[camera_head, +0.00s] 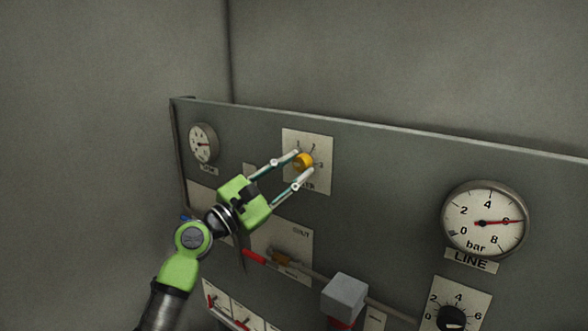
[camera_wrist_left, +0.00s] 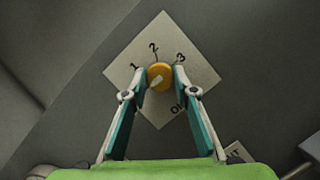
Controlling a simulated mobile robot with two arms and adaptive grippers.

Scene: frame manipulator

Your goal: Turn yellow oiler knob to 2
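The yellow oiler knob (camera_head: 304,161) sits on a pale square plate (camera_head: 321,181) marked 1, 2 and 3 on the grey panel. In the left wrist view the knob (camera_wrist_left: 160,71) has a pale pointer mark on its face; I cannot tell for sure which number it points to. The two fingers of my left gripper (camera_head: 304,163) are at the knob, one on each side. In the left wrist view the fingertips (camera_wrist_left: 160,77) flank it closely; I cannot tell whether they touch it. My right gripper is not in view.
The grey panel (camera_head: 390,170) carries a small gauge (camera_head: 203,144) at left and a large LINE bar gauge (camera_head: 485,221) at right. A black knob (camera_head: 451,318) is below that gauge.

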